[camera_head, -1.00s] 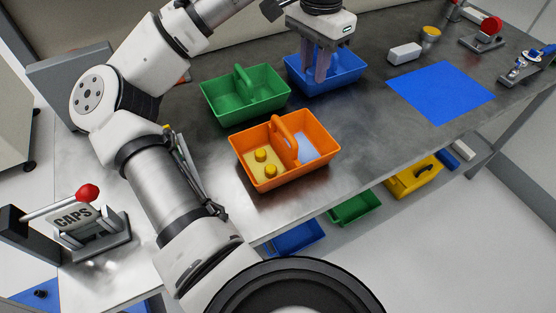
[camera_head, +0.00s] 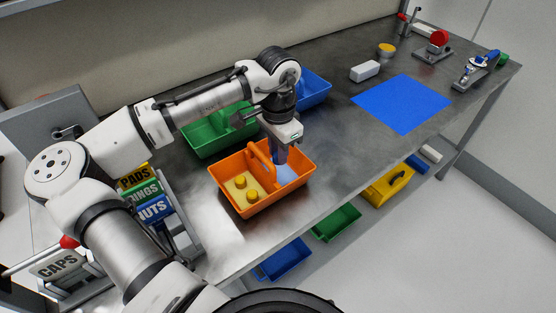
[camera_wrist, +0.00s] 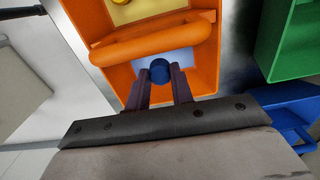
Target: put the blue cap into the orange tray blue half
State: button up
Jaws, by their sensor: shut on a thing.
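The orange tray (camera_head: 250,211) stands on the metal table. A handle divides it into a yellow half, holding two yellow caps (camera_head: 246,189), and a light blue half (camera_head: 290,175). My gripper (camera_head: 281,160) points down over the light blue half. In the wrist view my gripper (camera_wrist: 164,84) is shut on the blue cap (camera_wrist: 159,70), held between the fingertips above the light blue floor. The cap cannot be made out in the head view. How far it is above the floor is hard to tell.
A green tray (camera_head: 203,145) and a blue tray (camera_head: 318,88) stand behind the orange tray. A blue mat (camera_head: 402,103) and a white block (camera_head: 365,71) lie to the right. Label stands (camera_head: 150,208) are at the left. The table's front edge is close to the orange tray.

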aim_at(278, 174)
jog(key=shift+f+p, duration=0.3)
jog(key=shift+f, duration=2.05)
jog(key=shift+f, duration=0.1)
jog(key=o, duration=1)
jog(key=shift+c, duration=0.2)
notch_tip(278, 174, up, 12)
jog(key=shift+r+b, duration=0.15)
jog(key=shift+b, duration=0.95)
jog(key=shift+s, duration=0.1)
